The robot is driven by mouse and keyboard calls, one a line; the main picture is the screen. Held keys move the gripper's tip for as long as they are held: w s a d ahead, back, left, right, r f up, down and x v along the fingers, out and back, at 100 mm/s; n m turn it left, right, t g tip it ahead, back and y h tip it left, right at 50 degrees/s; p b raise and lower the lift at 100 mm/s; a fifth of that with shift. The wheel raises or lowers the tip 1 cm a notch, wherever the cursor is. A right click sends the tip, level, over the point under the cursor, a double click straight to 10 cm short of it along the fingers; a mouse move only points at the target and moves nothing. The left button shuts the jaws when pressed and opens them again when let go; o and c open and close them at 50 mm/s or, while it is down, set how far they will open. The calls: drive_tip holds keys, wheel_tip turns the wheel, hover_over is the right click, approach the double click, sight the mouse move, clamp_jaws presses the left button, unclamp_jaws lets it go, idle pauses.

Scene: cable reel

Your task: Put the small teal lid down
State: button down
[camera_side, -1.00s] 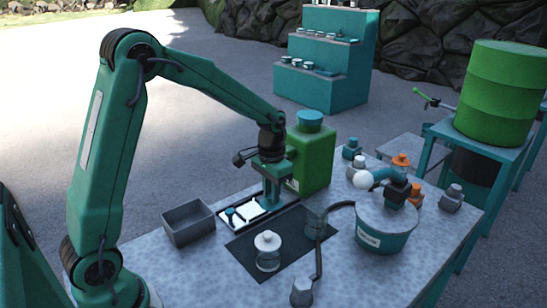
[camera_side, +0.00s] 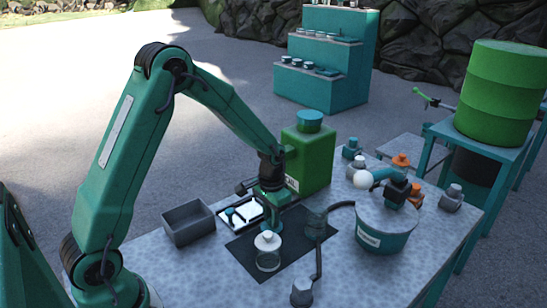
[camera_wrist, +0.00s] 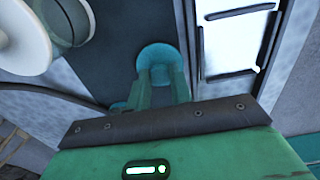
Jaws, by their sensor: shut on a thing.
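The small teal lid (camera_wrist: 160,54) shows in the wrist view as a round teal top at the ends of my fingers, over the dark mat (camera_wrist: 105,45). My gripper (camera_wrist: 162,85) is shut on it. In the side view my gripper (camera_side: 273,224) points down low over the mat (camera_side: 243,247), just behind a clear jar with a white lid (camera_side: 267,252). The held lid is hard to make out there, and I cannot tell whether it touches the mat.
A lit white tray (camera_side: 240,212) lies beside the mat, with a grey bin (camera_side: 187,222) to its left. A green canister (camera_side: 308,158) stands behind. A teal tub (camera_side: 383,230) stands to the right. A dark cable (camera_side: 319,262) runs past the mat's right side.

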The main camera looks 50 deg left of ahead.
drive_tip(key=shift+f, duration=0.25)
drive_tip(key=c, duration=1.3)
unclamp_jaws()
drive_tip(key=shift+o, duration=0.2)
wheel_tip(320, 180, up, 12)
drive_tip(key=shift+r, duration=0.1)
